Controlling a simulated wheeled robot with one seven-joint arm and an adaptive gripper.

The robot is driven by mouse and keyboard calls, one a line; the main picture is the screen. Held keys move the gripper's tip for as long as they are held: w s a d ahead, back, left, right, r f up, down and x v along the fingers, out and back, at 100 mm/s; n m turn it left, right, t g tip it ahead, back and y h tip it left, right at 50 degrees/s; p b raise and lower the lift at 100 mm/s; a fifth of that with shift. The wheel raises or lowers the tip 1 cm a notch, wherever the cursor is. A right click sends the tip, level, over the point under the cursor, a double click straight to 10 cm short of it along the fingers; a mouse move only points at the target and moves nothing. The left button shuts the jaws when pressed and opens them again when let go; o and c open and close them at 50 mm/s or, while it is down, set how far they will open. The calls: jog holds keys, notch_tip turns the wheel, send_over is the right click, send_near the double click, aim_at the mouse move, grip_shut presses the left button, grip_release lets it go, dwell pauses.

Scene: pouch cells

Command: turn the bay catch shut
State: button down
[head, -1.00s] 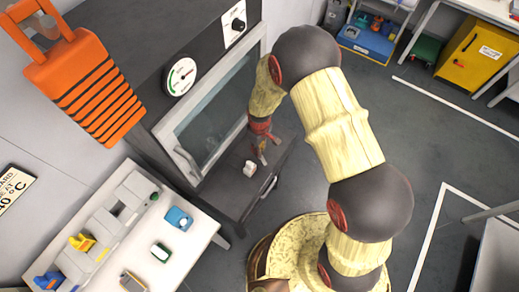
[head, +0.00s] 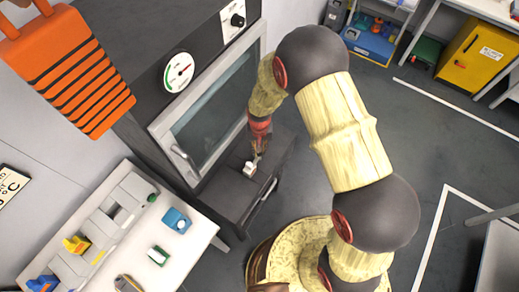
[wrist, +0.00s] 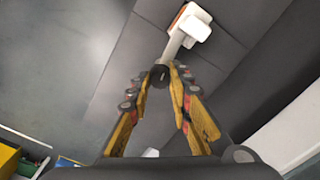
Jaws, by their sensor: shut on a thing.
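The bay catch (head: 250,169) is a small white block with a short pale lever, on the dark ledge below the oven window. In the wrist view the white catch (wrist: 196,22) has an orange patch, and its lever runs down to a dark round knob (wrist: 159,76). My gripper (head: 258,155) is beside it at the lever end. In the wrist view my gripper (wrist: 161,74) has its yellow fingers shut on the knob. The fingertips hide part of the knob.
The dark oven has a framed window (head: 215,105) and a round gauge (head: 178,72) just behind my gripper. A white table (head: 190,245) with small blocks stands at the left. Open floor lies at the right.

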jog(key=shift+m, duration=0.6)
jog(key=c, duration=1.7)
grip_release()
jog(key=shift+o, duration=0.4)
notch_tip(320, 180, up, 12)
